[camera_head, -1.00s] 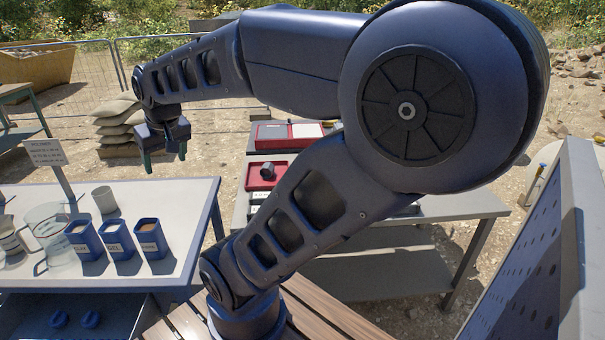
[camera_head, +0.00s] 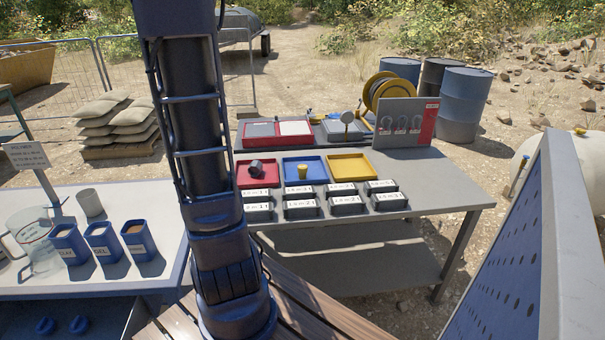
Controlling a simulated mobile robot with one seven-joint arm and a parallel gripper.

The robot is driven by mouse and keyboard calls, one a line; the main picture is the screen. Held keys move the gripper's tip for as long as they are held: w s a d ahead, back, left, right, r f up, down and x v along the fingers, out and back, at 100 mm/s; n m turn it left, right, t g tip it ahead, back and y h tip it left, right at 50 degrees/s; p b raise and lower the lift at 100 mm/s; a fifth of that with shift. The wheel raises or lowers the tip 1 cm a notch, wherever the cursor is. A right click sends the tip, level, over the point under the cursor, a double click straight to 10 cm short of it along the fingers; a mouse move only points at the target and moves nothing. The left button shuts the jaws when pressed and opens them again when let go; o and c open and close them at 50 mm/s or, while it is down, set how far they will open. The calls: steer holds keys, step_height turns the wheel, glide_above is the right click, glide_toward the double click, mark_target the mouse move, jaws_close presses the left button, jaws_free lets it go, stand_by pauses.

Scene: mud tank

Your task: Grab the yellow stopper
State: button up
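The yellow stopper (camera_head: 302,171) stands in the blue tray (camera_head: 317,169), the middle one of three trays on the grey table. It is small and looks wider at the top. My arm rises upright at the left of the picture and leaves it at the top edge. My gripper is out of view, so I cannot see its fingers or whether it holds anything.
A red tray (camera_head: 244,180) with a dark cylinder (camera_head: 256,167) lies left, and a yellow tray (camera_head: 366,161) lies right. Several labelled black boxes (camera_head: 302,207) line the front. A red case (camera_head: 261,135) and a panel (camera_head: 407,123) stand behind. A blue perforated board (camera_head: 535,240) rises at right.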

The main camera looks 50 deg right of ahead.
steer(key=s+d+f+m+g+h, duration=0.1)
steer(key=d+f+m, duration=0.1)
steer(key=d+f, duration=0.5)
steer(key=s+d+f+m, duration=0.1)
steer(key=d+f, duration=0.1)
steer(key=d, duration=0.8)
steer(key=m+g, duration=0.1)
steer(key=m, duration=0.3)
glide_toward(302, 167)
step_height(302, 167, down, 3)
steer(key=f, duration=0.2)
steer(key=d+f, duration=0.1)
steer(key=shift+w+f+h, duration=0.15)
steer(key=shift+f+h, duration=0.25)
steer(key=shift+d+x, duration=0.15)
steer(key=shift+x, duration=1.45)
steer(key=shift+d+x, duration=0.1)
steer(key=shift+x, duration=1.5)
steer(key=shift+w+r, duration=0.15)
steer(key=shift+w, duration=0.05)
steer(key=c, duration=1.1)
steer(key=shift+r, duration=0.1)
